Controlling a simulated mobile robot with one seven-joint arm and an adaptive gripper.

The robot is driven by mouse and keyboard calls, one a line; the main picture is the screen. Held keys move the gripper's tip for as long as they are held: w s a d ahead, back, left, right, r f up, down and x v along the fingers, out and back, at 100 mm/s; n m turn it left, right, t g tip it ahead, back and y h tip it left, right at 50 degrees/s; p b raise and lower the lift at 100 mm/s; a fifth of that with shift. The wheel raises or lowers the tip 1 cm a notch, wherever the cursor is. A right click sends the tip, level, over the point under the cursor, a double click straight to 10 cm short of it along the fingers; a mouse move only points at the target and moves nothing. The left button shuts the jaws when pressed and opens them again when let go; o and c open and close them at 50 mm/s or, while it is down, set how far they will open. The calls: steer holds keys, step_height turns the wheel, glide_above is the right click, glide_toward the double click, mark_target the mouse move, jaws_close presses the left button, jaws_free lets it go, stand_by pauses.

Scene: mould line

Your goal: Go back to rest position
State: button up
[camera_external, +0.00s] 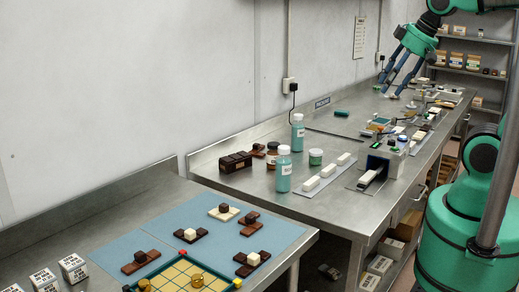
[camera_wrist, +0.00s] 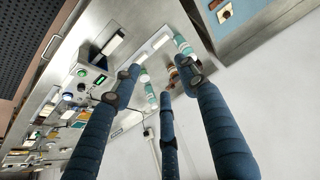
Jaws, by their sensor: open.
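My gripper (camera_external: 394,78) has blue fingers on a green wrist and hangs high over the far part of the steel bench in the external view. Its fingers are spread open and look empty. In the wrist view the fingers of my gripper (camera_wrist: 160,90) are apart with only the bench and wall beyond them. My green arm comes in from the top right of the external view.
The steel bench (camera_external: 342,204) carries teal bottles (camera_external: 283,170), white blocks on a strip (camera_external: 327,172), a boxy machine (camera_external: 386,155) and dark brown blocks (camera_external: 236,162). A nearer table has a blue mat (camera_external: 200,240). Shelves (camera_external: 478,74) stand at the back right. Space above the bench is clear.

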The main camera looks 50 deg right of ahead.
steer(key=shift+s+d+f, duration=0.25)
steer(key=shift+s+d, duration=0.1)
steer(key=shift+s, duration=0.25)
step_height(320, 180, down, 3)
steer(key=b, duration=0.3)
steer(key=shift+f, duration=0.2)
